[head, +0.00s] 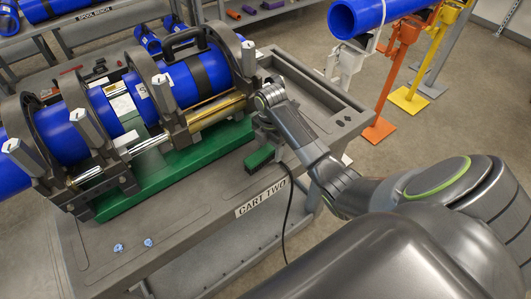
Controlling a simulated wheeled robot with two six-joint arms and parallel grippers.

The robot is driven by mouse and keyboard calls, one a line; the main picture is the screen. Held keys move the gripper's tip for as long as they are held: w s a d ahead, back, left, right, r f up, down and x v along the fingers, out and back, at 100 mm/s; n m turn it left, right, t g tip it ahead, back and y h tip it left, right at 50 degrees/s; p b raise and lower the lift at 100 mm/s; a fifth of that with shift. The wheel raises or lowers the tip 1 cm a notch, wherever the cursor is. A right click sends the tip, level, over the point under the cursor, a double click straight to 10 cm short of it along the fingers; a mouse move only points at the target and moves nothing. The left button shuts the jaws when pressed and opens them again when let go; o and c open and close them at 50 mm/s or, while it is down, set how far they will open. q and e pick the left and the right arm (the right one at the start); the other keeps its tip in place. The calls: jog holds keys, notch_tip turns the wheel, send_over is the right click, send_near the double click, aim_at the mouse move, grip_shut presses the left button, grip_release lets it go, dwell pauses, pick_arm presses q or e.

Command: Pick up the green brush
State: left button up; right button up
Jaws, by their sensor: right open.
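The green brush (259,157) is a small green block with dark bristles along its lower side. It lies on the grey cart top near the front edge, above the CART TWO label. My right arm comes in from the right, and its wrist bends down beside the fusion machine. My right gripper (265,131) is open just behind the brush in the picture. Its fingers are small and dark here, and I cannot tell whether they touch the brush. Nothing shows between them. My left gripper is not in view.
The fusion machine with its blue pipe (72,137) and green base (165,171) fills the cart's left and middle. A black cable (288,205) hangs over the front edge. Two small blue-grey pieces (119,247) lie front left. Orange (379,129) and yellow stands are behind right.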

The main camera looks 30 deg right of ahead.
aim_at(270, 146)
jog(key=shift+f, duration=0.2)
jog(key=c, duration=1.1)
jog(key=shift+r, duration=0.1)
jog(key=shift+r, duration=0.55)
notch_tip(270, 146, up, 5)
notch_tip(270, 146, up, 12)
jog(key=p, duration=1.2)
jog(key=shift+f, duration=0.1)
